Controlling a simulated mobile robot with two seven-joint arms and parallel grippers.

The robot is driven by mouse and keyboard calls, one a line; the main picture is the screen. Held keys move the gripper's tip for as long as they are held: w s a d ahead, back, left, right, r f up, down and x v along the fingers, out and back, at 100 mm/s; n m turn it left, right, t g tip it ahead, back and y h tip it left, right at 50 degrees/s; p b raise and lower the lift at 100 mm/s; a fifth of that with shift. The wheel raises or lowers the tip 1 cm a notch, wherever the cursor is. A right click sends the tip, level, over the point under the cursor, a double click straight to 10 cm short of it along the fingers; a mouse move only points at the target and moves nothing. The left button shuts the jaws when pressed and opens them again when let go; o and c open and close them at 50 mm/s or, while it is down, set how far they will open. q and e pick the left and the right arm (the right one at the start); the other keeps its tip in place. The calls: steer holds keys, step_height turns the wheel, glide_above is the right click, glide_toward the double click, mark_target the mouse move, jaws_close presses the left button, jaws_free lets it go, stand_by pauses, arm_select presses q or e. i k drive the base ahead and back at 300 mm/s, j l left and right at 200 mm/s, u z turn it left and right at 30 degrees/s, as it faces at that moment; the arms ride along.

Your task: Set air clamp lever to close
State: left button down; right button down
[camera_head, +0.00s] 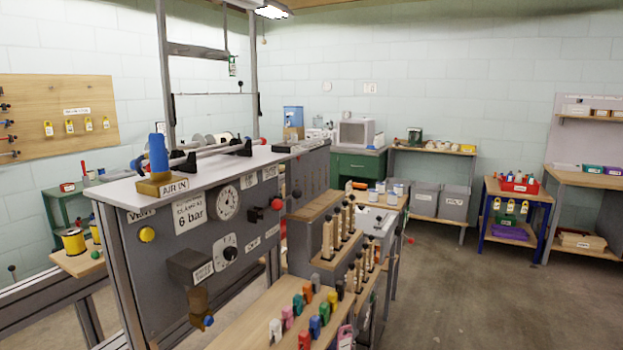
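A grey control panel (160,265) stands at the left, facing right. A short dark lever with a red knob (277,204) sticks out near its right end, with small labels (252,244) below whose words I cannot read surely. A blue handle (158,155) stands upright on a brass block (162,186) by the AIR IN label (174,186). A round gauge (228,203) sits beside a sign reading 6 bar (189,214). Which of the two handles is the clamp lever, I cannot tell for sure. Neither of my grippers shows.
A black dial (230,253), a dark box (190,267) and a brass fitting with a blue tip (203,308) stick out of the panel. A wooden bench (250,318) with coloured pegs and wooden-handled tools stands close in front of it. The floor (470,290) to the right is clear.

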mark_target(297, 193)
steer(key=i+l, duration=0.25)
steer(key=i+l+u, duration=0.15)
steer(key=l, duration=0.25)
steer(key=i+l, duration=0.3)
steer(key=i+l+u, duration=0.15)
steer(key=l, duration=0.25)
steer(key=i+l, duration=0.25)
steer(key=i+l+u, duration=0.15)
steer(key=l, duration=0.35)
steer(key=i+l, duration=0.2)
steer(key=l, duration=0.2)
